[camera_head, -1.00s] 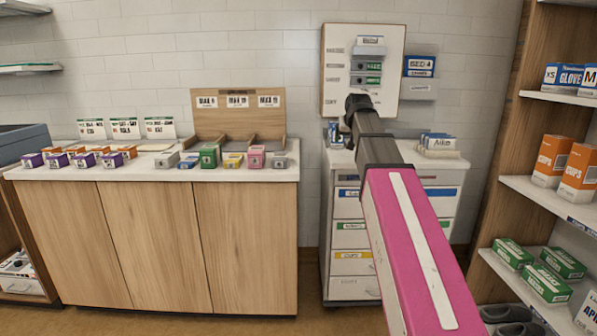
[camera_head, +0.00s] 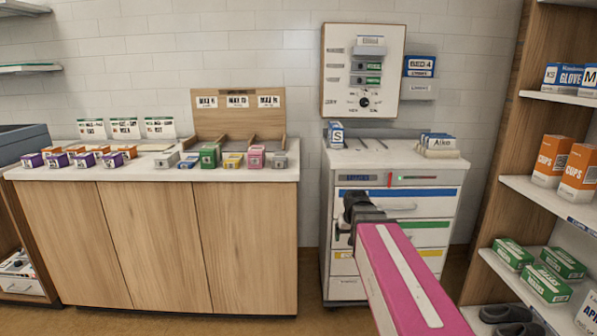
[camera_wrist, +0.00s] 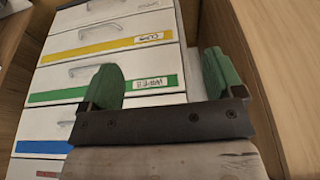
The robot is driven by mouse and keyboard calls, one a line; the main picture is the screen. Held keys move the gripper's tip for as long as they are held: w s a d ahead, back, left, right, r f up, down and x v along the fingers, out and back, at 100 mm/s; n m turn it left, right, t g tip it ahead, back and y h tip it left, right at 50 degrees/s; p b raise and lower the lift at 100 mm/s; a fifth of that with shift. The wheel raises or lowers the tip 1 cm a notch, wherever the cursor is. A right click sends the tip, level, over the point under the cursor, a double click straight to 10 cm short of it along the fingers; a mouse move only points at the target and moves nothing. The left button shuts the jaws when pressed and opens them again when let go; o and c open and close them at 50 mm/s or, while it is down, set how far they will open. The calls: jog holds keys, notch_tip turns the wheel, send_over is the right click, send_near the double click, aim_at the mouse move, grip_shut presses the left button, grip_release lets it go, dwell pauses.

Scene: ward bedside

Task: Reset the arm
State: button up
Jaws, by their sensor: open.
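My arm is pink with a white stripe and reaches forward from the lower right in the head view. My gripper (camera_head: 358,205) is at its far end, in front of the white drawer cart (camera_head: 345,235), with its fingertips partly hidden there. In the wrist view my gripper (camera_wrist: 165,82) shows two green fingers spread wide apart with nothing between them. Behind the fingers are the cart's drawer fronts, with yellow, green and blue label strips. The gap between fingers and drawers cannot be judged exactly.
A wooden counter (camera_head: 150,240) with several small boxes stands left of the cart. A wall panel (camera_head: 362,70) with a dial hangs above the cart. A wooden shelf (camera_head: 520,145) with glove, cup and green boxes stands at the right. Floor shows between counter and cart.

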jog(key=s+f+g, duration=0.3)
jog(key=s+f, duration=1.1)
jog(key=shift+s, duration=0.15)
jog(key=shift+f, duration=0.1)
